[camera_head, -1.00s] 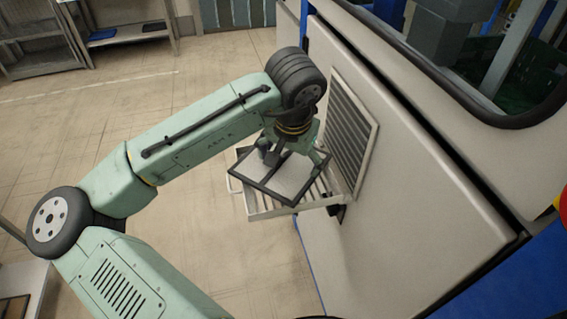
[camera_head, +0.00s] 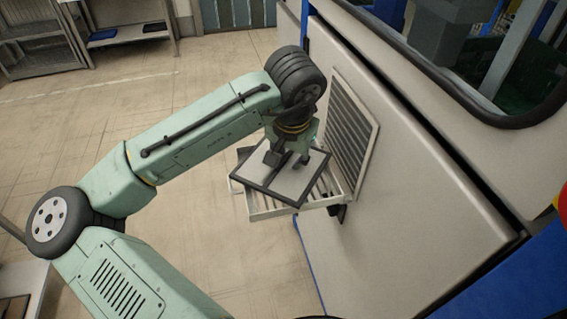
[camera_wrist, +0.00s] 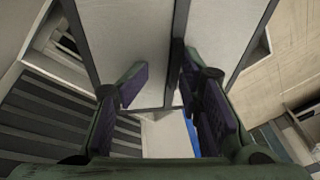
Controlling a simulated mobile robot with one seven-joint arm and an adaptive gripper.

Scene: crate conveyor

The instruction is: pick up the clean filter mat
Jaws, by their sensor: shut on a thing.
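The clean filter mat (camera_head: 283,187) is a flat light-grey panel with a dark rim. It lies over a white slotted drawer that juts from the machine's side. My gripper (camera_head: 287,160) is over the mat, pointing down, with its fingers shut on it. In the wrist view the mat (camera_wrist: 118,40) fills the upper middle, with a dark bar running between the purple-padded fingers of my gripper (camera_wrist: 172,95). The exact contact is partly hidden. I cannot tell whether the mat is clear of the drawer.
The white slotted drawer (camera_head: 265,212) sticks out under the mat. A louvred vent (camera_head: 352,125) is on the machine wall (camera_head: 400,190) just right of my gripper. Open floor (camera_head: 195,225) lies to the left. Metal shelves (camera_head: 125,35) stand at the back left.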

